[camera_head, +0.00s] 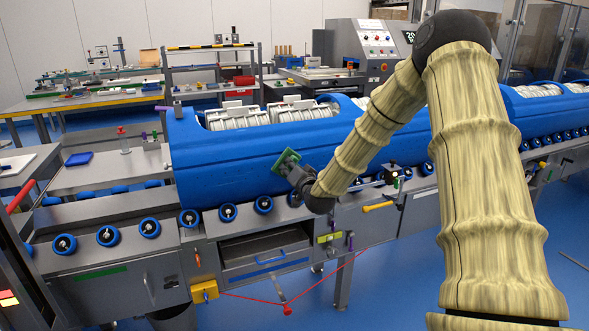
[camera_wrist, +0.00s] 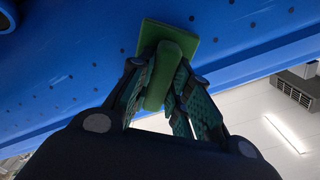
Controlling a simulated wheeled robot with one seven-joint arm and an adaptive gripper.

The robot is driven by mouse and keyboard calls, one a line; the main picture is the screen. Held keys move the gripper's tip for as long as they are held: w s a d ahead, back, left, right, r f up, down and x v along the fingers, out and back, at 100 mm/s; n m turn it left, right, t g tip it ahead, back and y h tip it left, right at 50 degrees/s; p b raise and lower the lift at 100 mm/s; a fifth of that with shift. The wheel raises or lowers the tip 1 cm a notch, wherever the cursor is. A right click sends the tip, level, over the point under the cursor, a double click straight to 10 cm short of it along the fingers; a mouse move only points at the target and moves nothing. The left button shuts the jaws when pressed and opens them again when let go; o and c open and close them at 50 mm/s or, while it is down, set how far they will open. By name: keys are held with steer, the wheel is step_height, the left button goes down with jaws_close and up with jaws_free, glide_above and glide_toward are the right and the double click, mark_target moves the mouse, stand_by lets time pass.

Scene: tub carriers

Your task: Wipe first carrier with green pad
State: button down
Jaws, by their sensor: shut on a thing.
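The first carrier (camera_head: 225,155) is a long blue tub with white items in its top openings. It lies on the roller conveyor, left of my arm. My gripper (camera_head: 297,176) is at its near side wall and is shut on the green pad (camera_head: 287,161). In the wrist view, my gripper (camera_wrist: 168,90) has its fingers around the pad's green handle, and the pad's flat plate (camera_wrist: 184,40) faces the carrier's blue wall (camera_wrist: 85,50). The pad appears to be against the wall, but I cannot tell whether it touches. Small dark dots mark the wall near the pad.
Blue-rimmed rollers (camera_head: 149,227) line the conveyor's front edge. Another blue carrier (camera_head: 545,112) stands to the right, behind my arm. A blue-handled drawer (camera_head: 268,262) and a hanging red cord (camera_head: 286,309) are below. A blue tray (camera_head: 79,159) lies on the left bench. The floor in front is mostly clear.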

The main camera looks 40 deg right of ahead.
mark_target(277, 166)
steer(key=shift+w+a+r, duration=0.1)
steer(key=shift+w+a, duration=0.15)
steer(key=shift+a, duration=0.7)
steer(key=shift+w+a, duration=0.2)
steer(key=shift+a, duration=0.7)
steer(key=shift+s, duration=0.1)
steer(key=shift+v, duration=2.95)
steer(key=shift+s, duration=0.1)
steer(key=shift+p+v, duration=0.35)
steer(key=shift+v, duration=1.05)
